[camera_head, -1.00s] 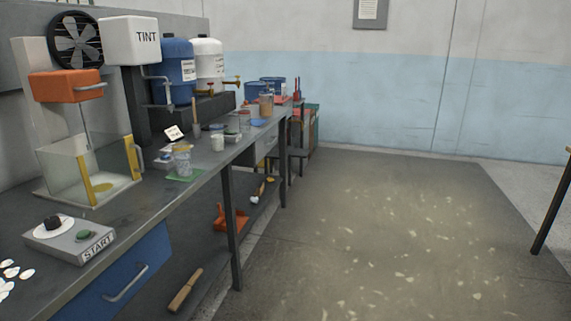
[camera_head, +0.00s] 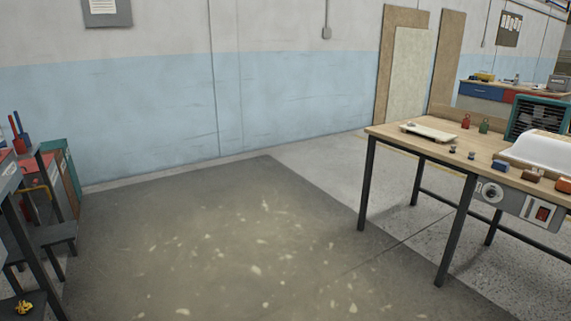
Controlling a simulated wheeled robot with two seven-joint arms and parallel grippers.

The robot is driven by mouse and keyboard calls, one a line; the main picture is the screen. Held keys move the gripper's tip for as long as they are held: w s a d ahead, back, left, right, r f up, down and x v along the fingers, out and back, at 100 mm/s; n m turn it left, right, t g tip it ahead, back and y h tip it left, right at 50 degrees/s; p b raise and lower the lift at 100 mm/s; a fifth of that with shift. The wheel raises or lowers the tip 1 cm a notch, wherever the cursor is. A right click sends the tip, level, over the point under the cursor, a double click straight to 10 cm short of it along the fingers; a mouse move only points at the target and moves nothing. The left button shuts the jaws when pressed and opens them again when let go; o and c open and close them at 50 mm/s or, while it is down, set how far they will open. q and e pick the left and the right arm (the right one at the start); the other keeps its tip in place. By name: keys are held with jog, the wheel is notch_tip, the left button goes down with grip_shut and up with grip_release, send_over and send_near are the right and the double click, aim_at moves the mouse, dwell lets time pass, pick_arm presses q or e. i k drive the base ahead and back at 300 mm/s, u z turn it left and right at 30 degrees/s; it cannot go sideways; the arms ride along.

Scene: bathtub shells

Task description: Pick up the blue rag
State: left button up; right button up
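I cannot make out a blue rag for sure in the head view. A small blue item (camera_head: 500,166) lies near the front edge of the wooden workbench (camera_head: 400,138) at the right; it looks block-like, and it is too small to tell what it is. Neither of my grippers is in view.
A white tub shell (camera_head: 543,148) and a teal slatted box (camera_head: 540,118) stand on the workbench. The dark speckled floor mat (camera_head: 215,240) in the middle is clear. A dark metal bench leg (camera_head: 30,255) shows at the left. Boards (camera_head: 408,75) lean on the wall.

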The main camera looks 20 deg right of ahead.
aim_at(501, 166)
jog(key=z, duration=1.3)
jog(key=i, duration=1.95)
jog(key=z, duration=0.8)
